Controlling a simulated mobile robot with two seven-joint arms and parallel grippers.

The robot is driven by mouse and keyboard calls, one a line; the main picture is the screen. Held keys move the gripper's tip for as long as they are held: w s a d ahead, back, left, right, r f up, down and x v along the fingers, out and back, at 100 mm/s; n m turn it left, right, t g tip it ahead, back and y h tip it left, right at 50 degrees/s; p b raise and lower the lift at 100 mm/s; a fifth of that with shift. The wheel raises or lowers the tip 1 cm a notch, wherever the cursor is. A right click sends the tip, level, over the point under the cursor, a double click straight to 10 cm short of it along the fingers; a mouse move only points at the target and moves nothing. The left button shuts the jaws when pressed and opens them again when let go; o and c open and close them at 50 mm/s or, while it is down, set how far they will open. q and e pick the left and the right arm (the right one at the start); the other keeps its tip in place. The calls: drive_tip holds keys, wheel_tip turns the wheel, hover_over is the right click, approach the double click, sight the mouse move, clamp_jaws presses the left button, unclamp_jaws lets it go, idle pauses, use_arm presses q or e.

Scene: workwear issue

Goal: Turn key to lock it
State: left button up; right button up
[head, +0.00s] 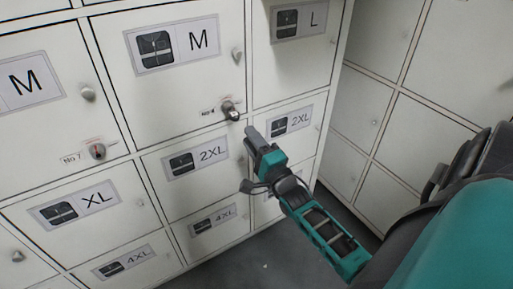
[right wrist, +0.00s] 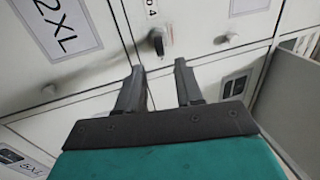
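The key (head: 231,111) sits in a lock at the lower right corner of the middle M locker door (head: 190,75), beside a small number label. It also shows in the right wrist view (right wrist: 158,42), beyond the fingertips and roughly between them. My right gripper (head: 248,160) is below and slightly right of the key in the head view, apart from it. Its two fingers (right wrist: 159,75) are spread with nothing between them. The M door looks closed. The key's exact turn angle is too small to tell. My left gripper is not in view.
Another lock with a red mark (head: 97,151) is on the door at left, labelled No 7. Other doors, such as the 2XL door (head: 215,185), carry plain knobs. More lockers (head: 400,120) stand at right. Grey floor (head: 265,265) is clear below.

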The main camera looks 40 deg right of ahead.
sight(238, 118)
drive_tip(key=shift+b+x, duration=0.45)
drive_tip(key=shift+x, duration=2.3)
drive_tip(key=shift+b+x, duration=0.35)
drive_tip(key=shift+x, duration=0.8)
clamp_jaws()
drive_tip(key=shift+w+r, duration=0.1)
drive_tip(key=shift+r, duration=0.15)
